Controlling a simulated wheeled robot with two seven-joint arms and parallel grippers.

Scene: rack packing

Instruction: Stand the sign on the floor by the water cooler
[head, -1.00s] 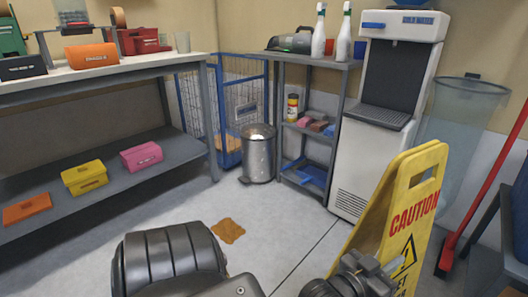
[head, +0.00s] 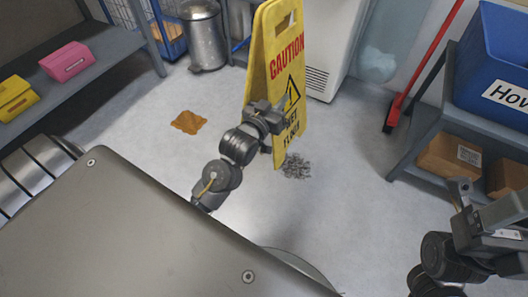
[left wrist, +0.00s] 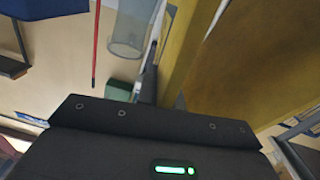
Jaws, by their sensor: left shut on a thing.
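The yellow caution sign (head: 285,45) is upright and slightly tilted in the head view. My left gripper (head: 268,118) is shut on its side edge. The sign's lower end is close to the floor; I cannot tell if it touches. The water cooler (head: 328,45) shows only its white lower body, behind and right of the sign; its top is out of view. In the left wrist view a yellow sign panel (left wrist: 260,60) fills the upper right. My right gripper (head: 480,215) is at the lower right, clear of the sign; its jaw state is unclear.
A brown spill (head: 188,122) and grey debris (head: 296,166) lie on the floor. A metal bin (head: 204,38) stands at the back. A red broom (head: 425,62) leans right of the cooler. A blue crate (head: 495,65) sits on a shelf unit at right.

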